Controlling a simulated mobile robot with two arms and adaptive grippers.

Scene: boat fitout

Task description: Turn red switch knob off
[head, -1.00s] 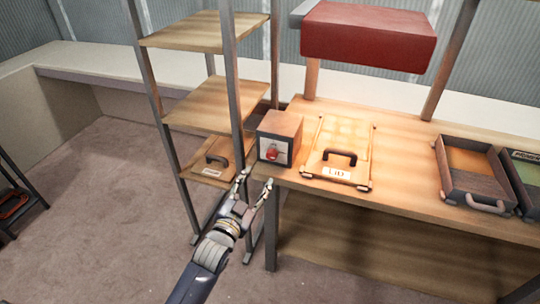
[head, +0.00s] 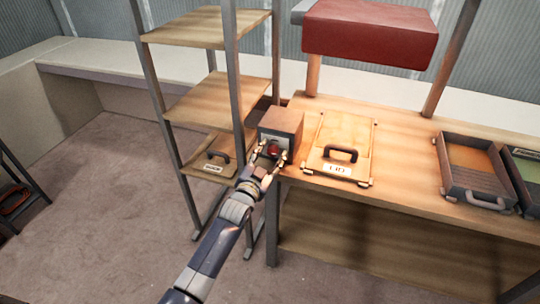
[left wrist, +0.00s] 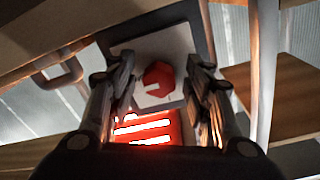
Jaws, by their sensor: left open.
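The red switch knob (head: 273,149) is on the pale front plate of a small brown box (head: 283,123) at the left end of the wooden bench. In the left wrist view the red knob (left wrist: 159,79) shows a white mark on its face and sits on a light plate (left wrist: 180,48) with a dark frame. My left gripper (head: 272,154) is open in front of the box. In the left wrist view its fingers (left wrist: 162,92) stand on either side of the knob, apart from it as far as I can see. My right gripper is not in view.
A lid with a dark handle (head: 327,135) lies on the bench (head: 400,170), right of the box. Grey trays (head: 480,190) are farther right. A shelf rack (head: 205,100) stands close on the left. A red panel (head: 368,34) hangs above. A striped red glow (left wrist: 145,128) shows below the knob.

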